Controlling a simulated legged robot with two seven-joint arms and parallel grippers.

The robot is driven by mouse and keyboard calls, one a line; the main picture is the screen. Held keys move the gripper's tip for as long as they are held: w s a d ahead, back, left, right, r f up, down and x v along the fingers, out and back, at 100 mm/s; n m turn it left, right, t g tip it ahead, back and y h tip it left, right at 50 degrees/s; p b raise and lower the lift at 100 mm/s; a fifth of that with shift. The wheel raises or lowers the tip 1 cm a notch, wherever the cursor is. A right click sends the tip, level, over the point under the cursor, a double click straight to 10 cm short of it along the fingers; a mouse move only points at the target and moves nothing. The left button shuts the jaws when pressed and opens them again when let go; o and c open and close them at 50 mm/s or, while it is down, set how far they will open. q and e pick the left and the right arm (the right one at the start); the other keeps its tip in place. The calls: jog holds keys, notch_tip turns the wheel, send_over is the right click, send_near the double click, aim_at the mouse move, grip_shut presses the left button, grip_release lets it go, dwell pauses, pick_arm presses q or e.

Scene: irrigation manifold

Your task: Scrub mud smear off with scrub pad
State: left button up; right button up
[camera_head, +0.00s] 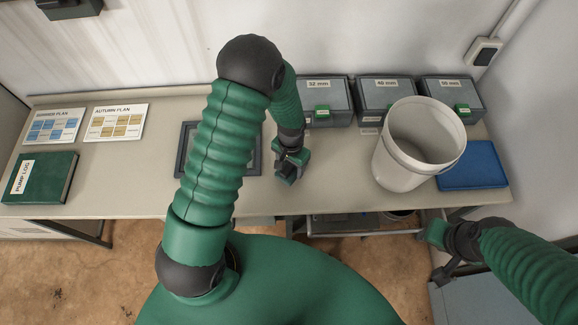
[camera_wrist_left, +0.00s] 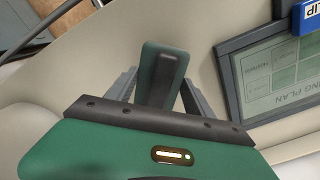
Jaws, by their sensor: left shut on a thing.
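My left gripper (camera_head: 292,167) is over the bench, just right of the dark-framed plan board. In the left wrist view, my left gripper (camera_wrist_left: 160,82) is shut on the scrub pad (camera_wrist_left: 149,62), a green slab with a dark grip bar. The pad's underside is hidden, and I cannot tell whether it touches the bench. My right gripper (camera_head: 436,238) is low at the right, off the front edge of the bench; its jaws are too unclear to read. I cannot make out the mud smear in either view.
The framed board (camera_head: 181,160) is partly behind my left arm; a blue clip (camera_wrist_left: 309,16) sits on it. A white bucket (camera_head: 388,166), blue mat (camera_head: 472,166) and several grey boxes (camera_head: 325,101) occupy the right. Plan sheets (camera_head: 117,122) and a green log book (camera_head: 41,178) lie left.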

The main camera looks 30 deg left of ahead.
pick_arm(q)
jog(key=shift+d+r+p, duration=0.2)
jog(key=shift+r+p, duration=0.4)
jog(key=shift+r, duration=0.45)
jog(key=shift+d+r+p, duration=0.1)
jog(key=shift+r+p, duration=0.5)
jog(key=shift+r, duration=0.2)
jog(key=shift+r+p, duration=0.45)
jog(key=shift+r, duration=0.05)
jog(key=shift+a, duration=0.3)
jog(key=shift+d, duration=0.2)
